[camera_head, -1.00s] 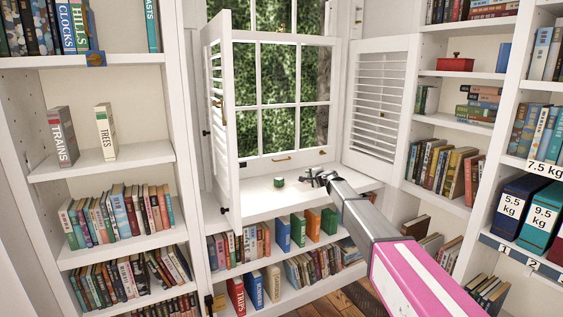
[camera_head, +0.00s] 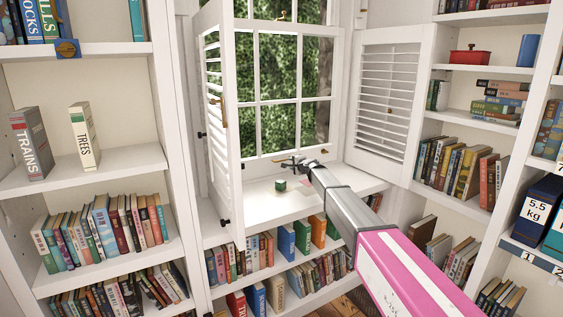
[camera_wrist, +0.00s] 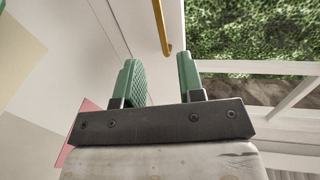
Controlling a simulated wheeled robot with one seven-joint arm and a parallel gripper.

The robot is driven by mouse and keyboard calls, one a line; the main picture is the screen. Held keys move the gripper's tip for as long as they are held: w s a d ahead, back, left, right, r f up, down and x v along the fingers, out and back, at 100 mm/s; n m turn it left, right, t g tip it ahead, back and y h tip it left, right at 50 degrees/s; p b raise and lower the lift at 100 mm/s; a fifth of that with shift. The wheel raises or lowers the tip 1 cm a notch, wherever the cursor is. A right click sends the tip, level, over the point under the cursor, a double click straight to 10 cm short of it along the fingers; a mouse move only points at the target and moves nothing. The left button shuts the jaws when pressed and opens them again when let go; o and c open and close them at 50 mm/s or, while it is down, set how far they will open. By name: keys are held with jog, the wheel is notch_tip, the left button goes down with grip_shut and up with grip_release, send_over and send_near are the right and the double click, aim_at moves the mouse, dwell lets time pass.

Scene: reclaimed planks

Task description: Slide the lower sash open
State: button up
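The white lower sash (camera_head: 258,102) sits in the window frame with its bottom rail down near the sill. A brass handle (camera_wrist: 162,26) on that rail shows in the wrist view, just beyond my fingertips and roughly in line with the gap between them. My gripper (camera_head: 284,162) is in front of the bottom rail in the head view and covers most of the handle there. In the wrist view my gripper (camera_wrist: 157,62) has two green fingers apart with nothing between them. I cannot tell any contact with the handle.
An open louvred shutter (camera_head: 214,110) stands left of the window and another shutter (camera_head: 385,100) right. A small brass fitting (camera_head: 325,152) is at the sash's lower right. Bookshelves flank both sides.

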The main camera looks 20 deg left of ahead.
jog(key=x, duration=1)
jog(key=shift+w+f, duration=0.1)
jog(key=shift+w, duration=0.1)
jog(key=shift+c, duration=0.4)
jog(key=shift+s, duration=0.1)
grip_shut()
